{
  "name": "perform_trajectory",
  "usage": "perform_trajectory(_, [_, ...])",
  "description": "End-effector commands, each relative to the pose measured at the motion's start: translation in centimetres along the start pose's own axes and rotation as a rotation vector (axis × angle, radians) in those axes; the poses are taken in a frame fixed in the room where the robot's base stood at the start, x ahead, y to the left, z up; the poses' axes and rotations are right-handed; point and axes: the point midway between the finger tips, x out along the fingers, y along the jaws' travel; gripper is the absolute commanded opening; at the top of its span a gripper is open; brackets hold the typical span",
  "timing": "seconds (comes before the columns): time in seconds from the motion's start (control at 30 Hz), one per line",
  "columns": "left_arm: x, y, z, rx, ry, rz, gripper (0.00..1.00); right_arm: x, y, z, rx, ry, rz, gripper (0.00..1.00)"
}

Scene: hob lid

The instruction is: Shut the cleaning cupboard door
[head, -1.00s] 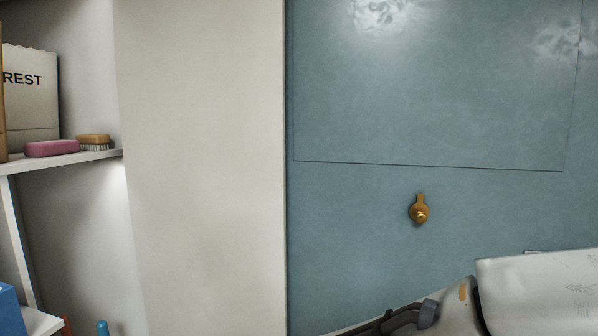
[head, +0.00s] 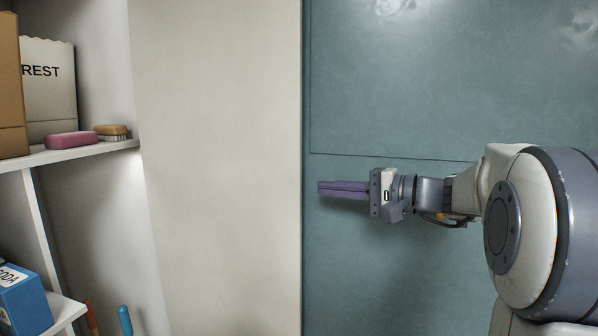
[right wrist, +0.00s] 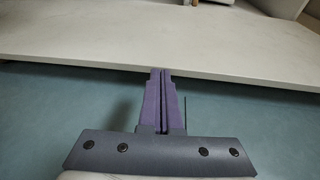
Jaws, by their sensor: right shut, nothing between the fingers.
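The cleaning cupboard stands at the left of the head view, with its shelves exposed. The tall pale panel (head: 218,170) to the right of the shelves looks like its open door, with a free edge at the right. This pale panel (right wrist: 90,38) crosses the top of the right wrist view, its edge showing. My right gripper (head: 320,190) is shut and empty, pointing left, its tips just right of that edge. In the right wrist view the purple fingers (right wrist: 161,72) overlap the edge; I cannot tell whether they touch. My left gripper is not in view.
A teal surface (head: 345,255) lies behind my right arm. The upper shelf (head: 85,152) holds a pink bar (head: 72,139), a brush (head: 111,130) and a pale bag (head: 48,95). A blue box (head: 25,300) stands lower down.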

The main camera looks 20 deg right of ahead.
Motion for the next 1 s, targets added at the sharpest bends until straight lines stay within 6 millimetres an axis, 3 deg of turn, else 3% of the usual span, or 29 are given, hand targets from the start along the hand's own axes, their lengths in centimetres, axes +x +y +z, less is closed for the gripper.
perform_trajectory(0.1, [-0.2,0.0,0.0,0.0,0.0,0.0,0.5,-2.1,-2.0,-2.5,-0.012,0.066,-0.075,0.0])
perform_trajectory(0.2, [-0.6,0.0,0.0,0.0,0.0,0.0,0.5,-2.1,-2.7,-3.0,-0.015,0.08,-0.097,0.0])
perform_trajectory(0.7, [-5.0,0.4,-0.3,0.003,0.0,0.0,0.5,6.1,-3.5,-3.5,-0.012,0.077,-0.093,0.0])
perform_trajectory(1.0, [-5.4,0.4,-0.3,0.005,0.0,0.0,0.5,7.4,-3.3,-3.7,-0.014,0.08,-0.093,0.0])
